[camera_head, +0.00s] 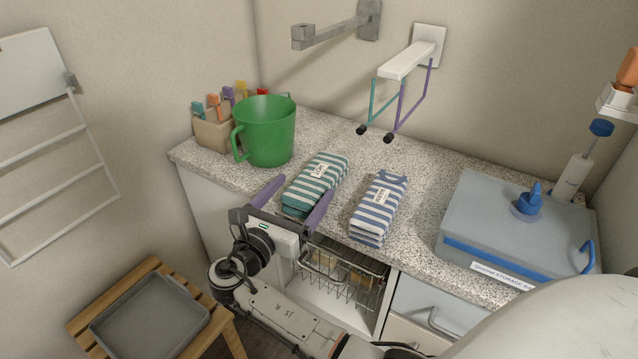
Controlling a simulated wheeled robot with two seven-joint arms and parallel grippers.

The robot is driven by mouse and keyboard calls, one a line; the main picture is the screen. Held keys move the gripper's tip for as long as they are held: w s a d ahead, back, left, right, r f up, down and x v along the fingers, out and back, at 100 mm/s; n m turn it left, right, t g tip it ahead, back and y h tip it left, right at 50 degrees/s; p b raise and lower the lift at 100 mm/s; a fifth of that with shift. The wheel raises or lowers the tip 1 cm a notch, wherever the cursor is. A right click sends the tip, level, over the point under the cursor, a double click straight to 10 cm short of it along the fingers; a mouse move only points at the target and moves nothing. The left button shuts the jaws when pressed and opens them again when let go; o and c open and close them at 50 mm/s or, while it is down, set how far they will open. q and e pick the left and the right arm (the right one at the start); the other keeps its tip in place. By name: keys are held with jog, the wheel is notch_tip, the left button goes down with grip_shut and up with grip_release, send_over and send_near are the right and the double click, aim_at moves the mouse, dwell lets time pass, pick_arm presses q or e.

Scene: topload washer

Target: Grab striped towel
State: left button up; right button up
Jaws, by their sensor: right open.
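A green-and-white striped towel (322,174) lies folded on the speckled counter, with a white label on top. A blue-and-white striped towel (379,208) lies folded to its right, also labelled. My right gripper (306,186) is open at the counter's front edge, its two purple fingers pointing toward the green-striped towel. The near end of that towel shows between the fingers. I cannot tell whether the fingers touch it or are above it. My left gripper is not in view.
A green mug-like bucket (265,131) and a box of pegs (213,130) stand at the back left. A grey-blue storage box (508,228) stands at the right. A wire basket (343,275) sits below the counter edge. A grey tray (150,318) lies on a wooden stool.

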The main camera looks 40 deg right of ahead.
aim_at(312, 181)
jog(key=x, duration=0.1)
jog(key=b+x, duration=0.1)
jog(key=x, duration=0.1)
jog(key=shift+s+d+f+b, duration=0.15)
jog(key=shift+d+f+b, duration=0.15)
jog(key=shift+d, duration=0.2)
jog(key=shift+w+d, duration=0.25)
jog(key=shift+d, duration=0.05)
jog(key=shift+w, duration=0.1)
jog(key=shift+r, duration=0.1)
jog(key=shift+c, duration=1.1)
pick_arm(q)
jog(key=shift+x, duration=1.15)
pick_arm(e)
jog(key=c, duration=1)
